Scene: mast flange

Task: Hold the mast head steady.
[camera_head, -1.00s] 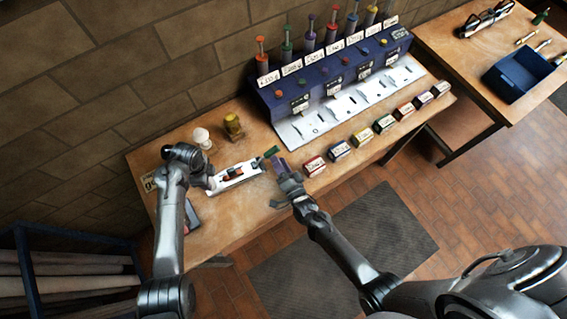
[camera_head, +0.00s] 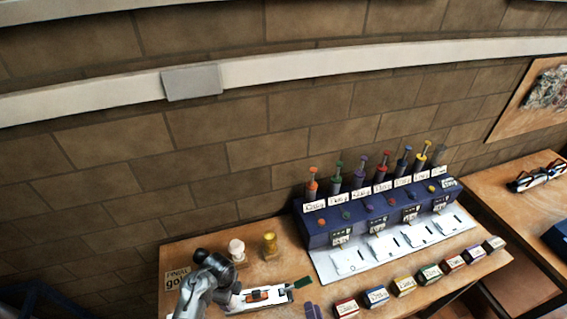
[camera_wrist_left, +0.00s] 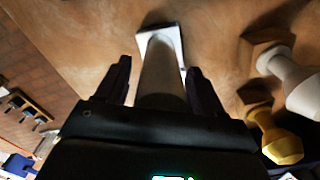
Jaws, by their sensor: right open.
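A pale grey post (camera_wrist_left: 162,75), rising from a white square base (camera_wrist_left: 160,38), stands between the two fingers of my left gripper (camera_wrist_left: 160,85) in the left wrist view. I cannot tell whether the fingers touch it.
A white-topped knob (camera_head: 236,250) and a yellow one (camera_head: 270,245) stand behind the holder. A blue rack (camera_head: 325,232) with several coloured plungers stands right of them. Several labelled boxes (camera_head: 404,286) line the table's front. A brick wall closes the back.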

